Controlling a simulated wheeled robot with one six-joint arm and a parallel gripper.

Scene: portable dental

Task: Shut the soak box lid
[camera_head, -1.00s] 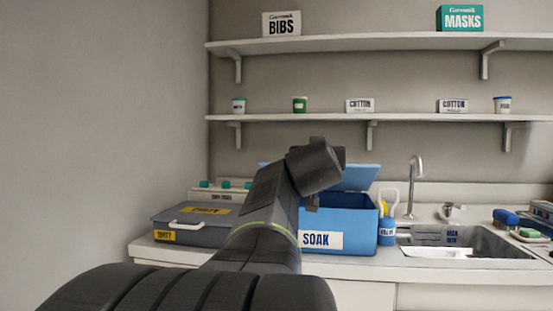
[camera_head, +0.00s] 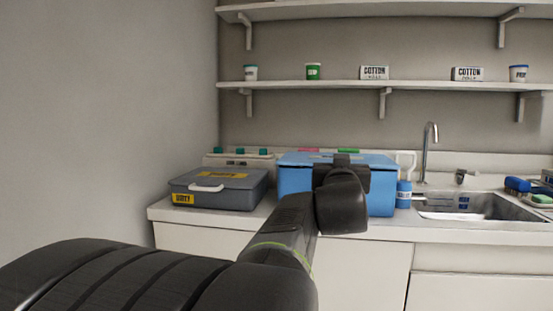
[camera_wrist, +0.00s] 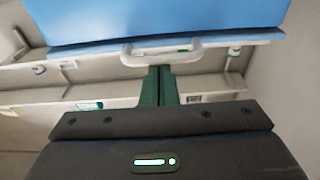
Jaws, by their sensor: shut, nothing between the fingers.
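The blue soak box (camera_head: 294,182) stands on the counter behind my arm. Its lid (camera_head: 300,160) now lies about flat over the top; my arm hides much of the box front, so I cannot tell if the lid is fully seated. In the wrist view the blue lid (camera_wrist: 200,40) fills the top, with a white handle (camera_wrist: 190,53) along its edge. My gripper (camera_wrist: 160,70) is shut and empty, its fingertips close to the handle; contact is unclear. In the head view my gripper (camera_head: 342,160) is at the lid's height, in front of the box.
A grey dirty box (camera_head: 240,192) stands to the left. A blue bottle (camera_head: 404,196) stands close to the right, then the faucet (camera_head: 428,150) and sink (camera_head: 470,206). A shelf (camera_head: 330,86) with small containers runs above. Some counter is clear between the two boxes.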

